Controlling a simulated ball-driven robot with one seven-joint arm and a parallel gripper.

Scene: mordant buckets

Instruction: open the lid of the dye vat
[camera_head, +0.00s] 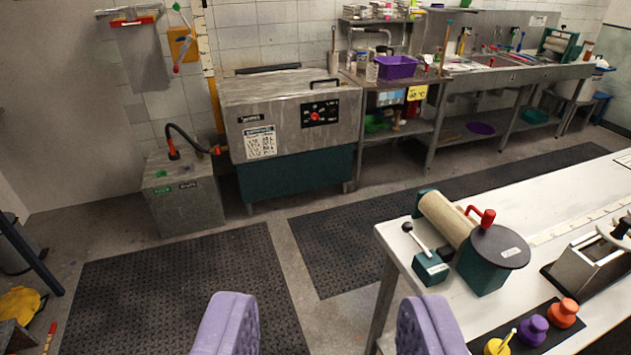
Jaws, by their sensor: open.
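The dye vat, a grey metal box (290,128) with a teal lower part, stands against the tiled wall, left of centre. Its flat lid (262,86) appears shut. A black handle (325,83) stands at the lid's right side. A dark panel with a red knob (320,113) and a white label are on its front. My gripper (325,308) shows two purple padded fingers, wide apart with nothing between them, at the bottom of the view. It is well short of the vat and apart from it.
Black ribbed mats (180,290) cover the floor before the vat. A white table (400,262) with a roller device (450,225) and coloured knobs stands at right. A smaller grey box (182,200) with a hose is left of the vat. A bench with a purple tub (396,67) adjoins it.

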